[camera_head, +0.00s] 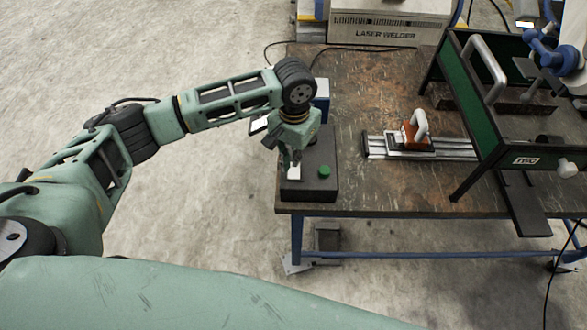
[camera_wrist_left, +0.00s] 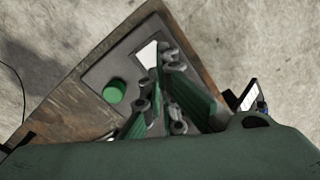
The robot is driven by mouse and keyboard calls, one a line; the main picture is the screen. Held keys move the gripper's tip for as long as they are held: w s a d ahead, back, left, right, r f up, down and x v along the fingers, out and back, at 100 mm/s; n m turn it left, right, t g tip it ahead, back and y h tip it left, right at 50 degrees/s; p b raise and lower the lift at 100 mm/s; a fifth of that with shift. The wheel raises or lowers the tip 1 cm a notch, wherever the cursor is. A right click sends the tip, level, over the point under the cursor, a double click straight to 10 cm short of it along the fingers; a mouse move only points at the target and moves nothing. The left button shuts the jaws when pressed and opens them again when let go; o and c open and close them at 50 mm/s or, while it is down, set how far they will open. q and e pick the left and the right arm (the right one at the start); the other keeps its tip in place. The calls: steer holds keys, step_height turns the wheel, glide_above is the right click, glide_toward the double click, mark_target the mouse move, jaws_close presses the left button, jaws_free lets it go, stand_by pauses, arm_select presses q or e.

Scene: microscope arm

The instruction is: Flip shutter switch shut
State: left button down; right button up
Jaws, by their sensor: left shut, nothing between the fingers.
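A dark control box (camera_head: 318,190) sits at the near left corner of the worktable, with a round green button (camera_head: 324,171) on top. A white piece (camera_head: 294,173), which looks like the shutter switch, is on the box left of the button. My left gripper (camera_head: 290,168) points down over the box, its fingertips right at the white piece. In the left wrist view, the fingers (camera_wrist_left: 162,58) are shut and empty beside the white piece (camera_wrist_left: 147,54), with the green button (camera_wrist_left: 114,91) to the left. Contact and the switch's position cannot be told. My right gripper is not in view.
The worn worktable (camera_head: 365,88) carries a metal rail with an orange-brown clamp (camera_head: 413,135) right of the box. A green frame (camera_head: 478,110) with a white handle stands farther right, near a blue arm (camera_head: 548,50). A laser welder (camera_head: 385,28) is behind.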

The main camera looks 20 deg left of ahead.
arm_select(q)
steer(key=shift+f, duration=1.05)
steer(key=shift+s, duration=0.1)
step_height(320, 180, up, 7)
steer(key=p, duration=0.8)
steer(key=shift+r, duration=0.1)
stand_by(0.4)
stand_by(0.4)
